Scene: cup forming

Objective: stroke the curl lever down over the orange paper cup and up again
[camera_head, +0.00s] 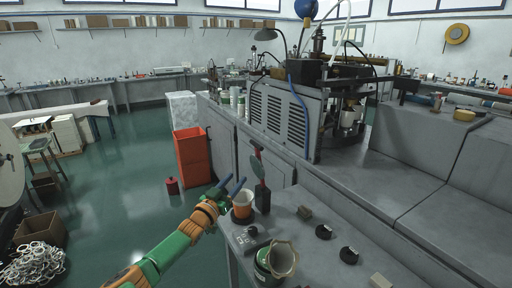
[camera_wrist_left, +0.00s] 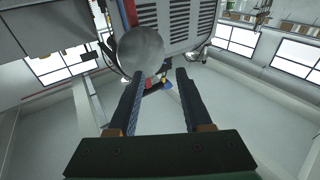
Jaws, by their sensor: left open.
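The orange paper cup (camera_head: 242,208) stands at the near left end of the grey bench, in the head view. In the left wrist view the fingers (camera_wrist_left: 160,77) are apart, and a grey disc (camera_wrist_left: 140,50) shows beyond the left one. My right gripper is not in view.
A large grey machine (camera_head: 288,113) stands behind. A red bin (camera_head: 191,157) is on the floor.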

